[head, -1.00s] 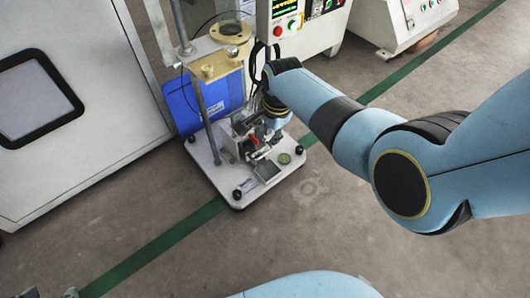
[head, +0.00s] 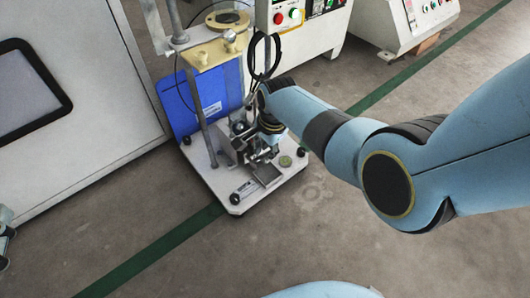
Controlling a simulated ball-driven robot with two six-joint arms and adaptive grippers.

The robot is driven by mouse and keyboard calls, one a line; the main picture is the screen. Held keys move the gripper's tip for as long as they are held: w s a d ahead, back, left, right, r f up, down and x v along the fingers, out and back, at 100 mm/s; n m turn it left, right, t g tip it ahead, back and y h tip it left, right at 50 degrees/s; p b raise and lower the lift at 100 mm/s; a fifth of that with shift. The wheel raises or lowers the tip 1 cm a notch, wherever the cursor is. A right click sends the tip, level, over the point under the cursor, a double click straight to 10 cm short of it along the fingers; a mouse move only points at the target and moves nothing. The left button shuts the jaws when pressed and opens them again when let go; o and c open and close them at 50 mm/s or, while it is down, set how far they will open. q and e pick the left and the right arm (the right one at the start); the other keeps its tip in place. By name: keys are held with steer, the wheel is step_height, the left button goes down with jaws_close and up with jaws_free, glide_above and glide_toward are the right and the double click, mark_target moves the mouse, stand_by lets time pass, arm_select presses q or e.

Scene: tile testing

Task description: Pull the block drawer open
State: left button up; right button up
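The test machine's white base plate (head: 222,187) stands on the floor, with a small metal mechanism (head: 238,155) on it. A flat grey metal plate (head: 267,174) sits at its front. I cannot tell for sure which part is the block drawer. My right arm reaches in from the right, and my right gripper (head: 257,152) is low at the mechanism, close beside its metal parts. Its fingers blend with these parts, so contact and opening are unclear. A small piece of what looks like my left gripper (head: 5,236) shows at the left edge, mostly cut off.
A blue panel (head: 178,105) and a metal post (head: 205,120) stand behind the mechanism. Black knobs and a round green level (head: 286,161) sit on the base plate. A white cabinet (head: 95,130) is at left, control boxes (head: 300,30) at the back. The front floor is clear.

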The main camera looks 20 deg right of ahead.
steer(key=shift+w+f+b, duration=0.1)
steer(key=shift+f+b, duration=0.25)
steer(key=shift+f, duration=0.25)
arm_select(q)
step_height(320, 180, up, 6)
steer(key=w+t+h, duration=0.1)
steer(key=w+t, duration=0.1)
steer(key=shift+d+m+t, duration=0.35)
steer(key=shift+m+t, duration=0.05)
arm_select(e)
steer(key=shift+c, duration=0.4)
jaws_close()
